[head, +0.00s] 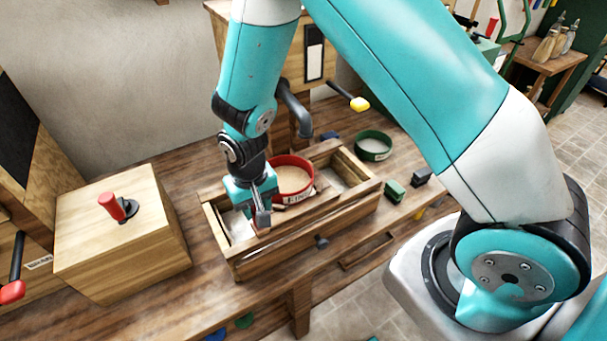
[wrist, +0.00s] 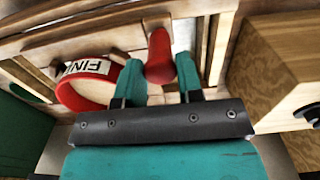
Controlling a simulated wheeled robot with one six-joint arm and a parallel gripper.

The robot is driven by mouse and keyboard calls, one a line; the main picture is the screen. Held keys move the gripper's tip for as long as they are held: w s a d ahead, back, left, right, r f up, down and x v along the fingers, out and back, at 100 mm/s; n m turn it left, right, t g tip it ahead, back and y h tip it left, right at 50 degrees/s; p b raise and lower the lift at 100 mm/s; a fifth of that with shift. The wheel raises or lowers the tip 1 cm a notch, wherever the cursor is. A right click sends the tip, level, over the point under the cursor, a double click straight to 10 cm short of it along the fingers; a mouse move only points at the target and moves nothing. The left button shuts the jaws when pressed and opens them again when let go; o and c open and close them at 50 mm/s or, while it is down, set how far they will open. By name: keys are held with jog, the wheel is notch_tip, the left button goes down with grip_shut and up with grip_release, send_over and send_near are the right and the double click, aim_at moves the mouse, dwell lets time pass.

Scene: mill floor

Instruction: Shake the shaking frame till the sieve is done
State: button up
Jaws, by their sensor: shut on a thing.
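The wooden shaking frame (head: 209,197) is set in a long trough on the bench. A red-rimmed sieve (head: 293,178), its label partly readable as "FIN", sits in it with pale tan material inside. The sieve also shows at the left in the wrist view (wrist: 82,92). My gripper (head: 262,208) reaches down at the frame's left end, left of the sieve. In the wrist view its two teal fingers (wrist: 160,76) are shut on the frame's red handle (wrist: 160,55). The sieve hides part of the frame, and my gripper hides most of the handle in the head view.
A wooden box (head: 120,240) with a red-handled crank stands close on the left. A grey spout (head: 294,105) and a yellow-tipped lever (head: 358,104) are behind the trough. A green sieve (head: 373,146) and a green block (head: 394,190) stand on the right of the bench.

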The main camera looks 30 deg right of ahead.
jog(key=a, duration=0.9)
jog(key=shift+a, duration=0.2)
jog(key=shift+a, duration=0.85)
jog(key=o, duration=0.9)
jog(key=shift+a, duration=0.1)
notch_tip(320, 180, up, 9)
jog(key=p, duration=0.6)
